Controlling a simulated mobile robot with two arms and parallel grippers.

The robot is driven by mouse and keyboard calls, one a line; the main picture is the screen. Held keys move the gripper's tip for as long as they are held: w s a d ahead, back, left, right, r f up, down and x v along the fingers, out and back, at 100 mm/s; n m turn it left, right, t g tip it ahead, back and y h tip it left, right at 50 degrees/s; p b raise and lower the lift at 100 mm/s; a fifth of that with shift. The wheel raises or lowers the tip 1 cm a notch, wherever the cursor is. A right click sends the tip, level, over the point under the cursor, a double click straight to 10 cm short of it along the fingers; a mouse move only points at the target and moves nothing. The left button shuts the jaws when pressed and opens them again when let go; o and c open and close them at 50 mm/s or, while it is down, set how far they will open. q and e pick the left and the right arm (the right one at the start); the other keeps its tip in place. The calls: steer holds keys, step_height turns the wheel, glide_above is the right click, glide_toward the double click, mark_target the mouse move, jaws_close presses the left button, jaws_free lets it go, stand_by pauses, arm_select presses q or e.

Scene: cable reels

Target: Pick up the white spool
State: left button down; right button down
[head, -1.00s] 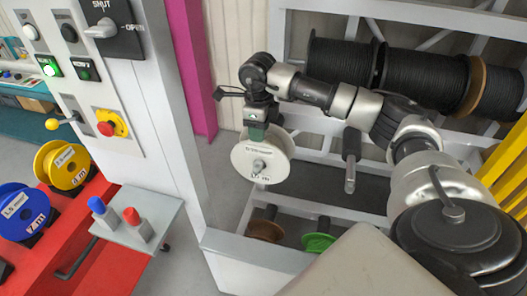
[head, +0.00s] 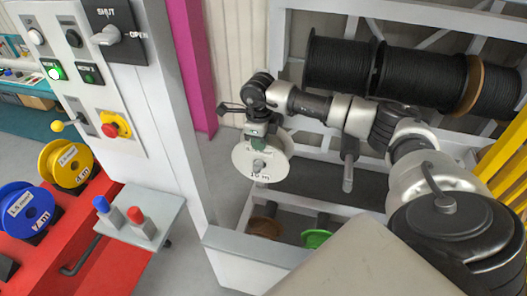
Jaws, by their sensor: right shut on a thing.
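The white spool (head: 259,163) hangs in the middle of the head view, its round face with a printed label turned toward me. My right gripper (head: 260,136) is at its upper rim and is shut on it. The spool appears held in the air in front of the rack, with a bare grey peg (head: 348,172) to its right. My left gripper does not show.
Large black cable reels (head: 424,80) lie on the rack behind my right arm. A brown spool (head: 265,227) and a green spool (head: 316,238) sit low in the rack. At left, yellow (head: 70,163) and blue (head: 27,210) spools stand on a red cart (head: 100,262) beside a white control panel (head: 95,95).

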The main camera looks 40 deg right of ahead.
steer(key=shift+w+r, duration=0.1)
steer(key=shift+r, duration=0.05)
steer(key=shift+r+b, duration=0.5)
steer(key=shift+b, duration=0.05)
steer(key=shift+a+r, duration=0.1)
steer(key=shift+r, duration=0.05)
steer(key=s+a+b, duration=0.6)
steer(key=s+a, duration=0.4)
steer(key=a, duration=0.4)
steer(key=shift+s+a, duration=0.2)
steer(key=shift+s, duration=0.15)
steer(key=shift+f+b, duration=0.25)
steer(key=shift+b, duration=0.25)
